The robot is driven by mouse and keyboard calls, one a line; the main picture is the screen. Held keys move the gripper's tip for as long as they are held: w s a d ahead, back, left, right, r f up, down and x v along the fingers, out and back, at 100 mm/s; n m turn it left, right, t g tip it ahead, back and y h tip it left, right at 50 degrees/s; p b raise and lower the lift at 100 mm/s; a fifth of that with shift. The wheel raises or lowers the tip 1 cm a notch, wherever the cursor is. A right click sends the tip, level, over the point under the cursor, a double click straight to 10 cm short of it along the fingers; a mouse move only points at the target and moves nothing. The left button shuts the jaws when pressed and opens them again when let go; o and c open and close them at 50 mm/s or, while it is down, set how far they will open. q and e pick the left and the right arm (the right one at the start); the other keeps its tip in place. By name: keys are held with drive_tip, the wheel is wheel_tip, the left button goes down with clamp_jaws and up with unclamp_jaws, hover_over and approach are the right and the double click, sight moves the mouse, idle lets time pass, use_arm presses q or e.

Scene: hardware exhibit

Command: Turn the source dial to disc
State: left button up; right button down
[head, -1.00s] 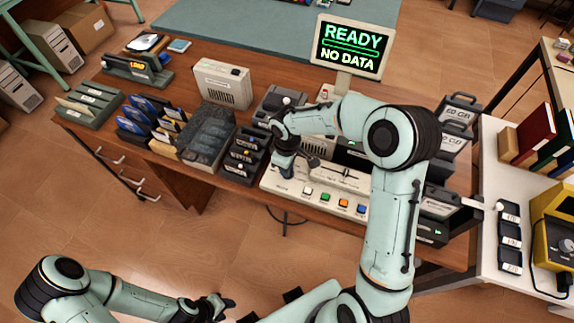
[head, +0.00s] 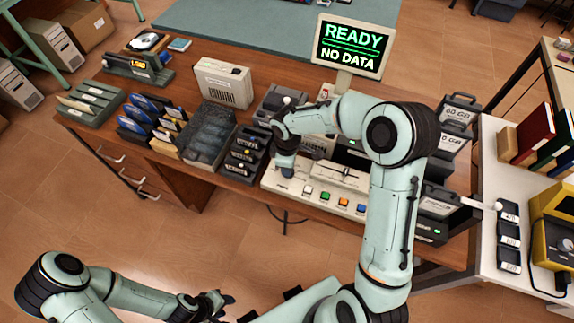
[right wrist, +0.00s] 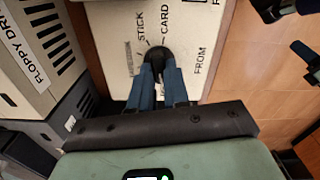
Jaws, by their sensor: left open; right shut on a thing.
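The source dial (right wrist: 155,54) is a black knob on a cream panel (right wrist: 200,25) in the right wrist view. Labels STICK, CARD and a faint, unreadable one to the left surround it, with FROM to the right. I cannot tell which label its pointer faces. My right gripper (right wrist: 158,72) is shut on the dial from above. In the head view the right gripper (head: 284,171) is at the left end of the cream console (head: 330,182), and the dial is hidden under it. My left gripper (head: 222,300) is open and empty, low and away from the table.
A screen (head: 350,47) reads READY, NO DATA. The console has a slider and several coloured buttons (head: 325,196). Dark card slots (head: 243,155) stand close left of the right gripper. A floppy drive box (right wrist: 25,50) is close beside the dial panel.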

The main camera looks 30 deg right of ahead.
drive_tip(key=c, duration=1.1)
unclamp_jaws()
use_arm(q)
drive_tip(key=shift+w+r+p, duration=0.55)
drive_tip(key=shift+w+r, duration=0.05)
drive_tip(key=shift+r, duration=0.05)
use_arm(e)
wheel_tip(320, 180, up, 14)
drive_tip(key=shift+f, duration=0.2)
